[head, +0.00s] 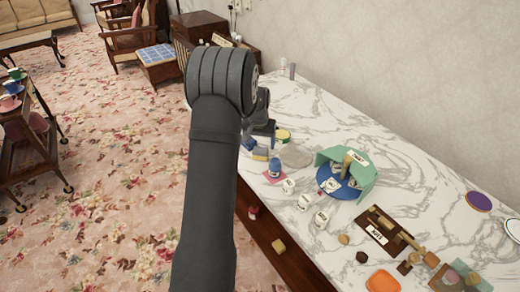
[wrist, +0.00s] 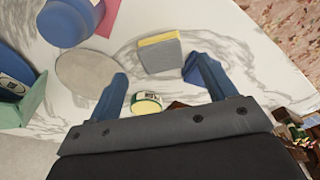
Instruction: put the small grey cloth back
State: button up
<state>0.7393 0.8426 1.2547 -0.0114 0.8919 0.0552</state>
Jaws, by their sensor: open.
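A flat grey square with a yellow edge (wrist: 160,52) lies on the marble top, ahead of my fingers in the wrist view. It may be the grey cloth on a yellow block, or one two-coloured pad; I cannot tell. A plain grey round piece (wrist: 88,78) lies flat to its left; it also shows in the head view (head: 297,155). My gripper (wrist: 165,85) is open, with nothing held between its blue fingers. In the head view my arm hides much of the gripper (head: 262,128).
A small round tin (wrist: 147,103) stands close to my fingers. A blue cup (head: 275,168) stands on a pink napkin. A green holder with a blue base (head: 340,190), white jars (head: 304,201) and wooden pieces stand farther right. Marble behind the holder is clear.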

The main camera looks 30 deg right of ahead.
aim_at(260, 152)
notch_tip(260, 152, up, 7)
jog(key=shift+s+a, duration=0.4)
jog(key=shift+r, duration=0.1)
jog(key=f, duration=0.4)
jog(key=d+f, duration=0.1)
jog(key=f, duration=0.3)
jog(key=w+f, duration=0.1)
jog(key=f, duration=0.3)
jog(key=shift+w+d+f, duration=0.1)
jog(key=shift+d+f, duration=0.05)
notch_tip(260, 152, up, 3)
jog(key=shift+f, duration=0.1)
jog(key=shift+r, duration=0.65)
